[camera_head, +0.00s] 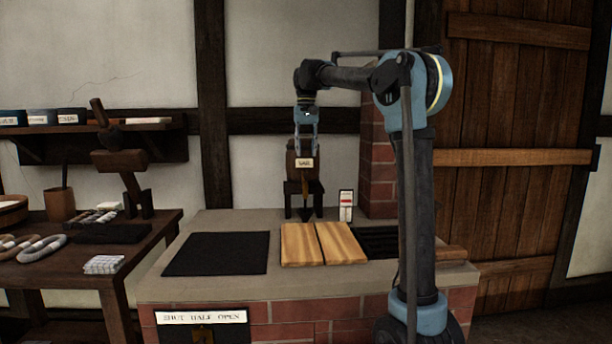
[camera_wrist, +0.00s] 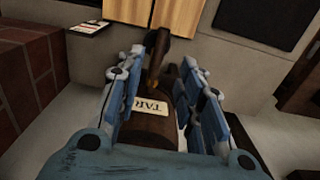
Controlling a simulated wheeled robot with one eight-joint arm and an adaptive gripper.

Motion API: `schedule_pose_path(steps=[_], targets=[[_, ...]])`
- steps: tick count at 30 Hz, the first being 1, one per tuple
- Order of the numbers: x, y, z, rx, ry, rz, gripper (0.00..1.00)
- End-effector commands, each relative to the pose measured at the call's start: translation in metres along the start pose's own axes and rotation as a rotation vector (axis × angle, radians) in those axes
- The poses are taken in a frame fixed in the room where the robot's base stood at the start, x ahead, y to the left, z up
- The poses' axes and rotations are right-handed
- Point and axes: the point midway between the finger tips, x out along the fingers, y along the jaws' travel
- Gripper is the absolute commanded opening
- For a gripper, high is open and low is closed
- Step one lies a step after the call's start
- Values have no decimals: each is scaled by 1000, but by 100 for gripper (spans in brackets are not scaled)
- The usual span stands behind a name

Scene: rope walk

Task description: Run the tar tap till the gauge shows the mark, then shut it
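A dark wooden tar keg (camera_head: 306,185) with a "TAR" label stands on a dark stand at the back of the stone-topped brick counter. It also shows in the wrist view (camera_wrist: 146,133). A dark tap (camera_wrist: 158,44) juts from its front; whether it is running cannot be told. The gauge (camera_head: 346,206) is a small white plate with red on it, right of the keg, and shows in the wrist view (camera_wrist: 90,28); its reading is too small to make out. My gripper (camera_head: 306,148) is above the keg, pointing down, its fingers spread apart on either side and apparently empty.
Two pale wooden boards (camera_head: 302,245) lie before the keg. A black mat (camera_head: 218,253) lies left of them, and a dark grate (camera_head: 380,242) right. A brick pillar (camera_head: 377,165) rises behind right. A side table (camera_head: 152,228) with rope coils stands left.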

Motion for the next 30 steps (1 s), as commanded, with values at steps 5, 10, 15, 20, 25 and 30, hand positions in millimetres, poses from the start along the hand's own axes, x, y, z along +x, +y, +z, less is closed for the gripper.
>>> schedule_pose_path(steps=[5, 10, 15, 20, 25, 30], targets=[[31, 0, 0, 0, 0, 0, 34], [58, 0, 0, 0, 0, 0, 34], [78, 0, 0, 0, 0, 0, 34], [88, 0, 0, 0, 0, 0, 34], [90, 0, 0, 0, 0, 0, 34], [90, 0, 0, 0, 0, 0, 30]])
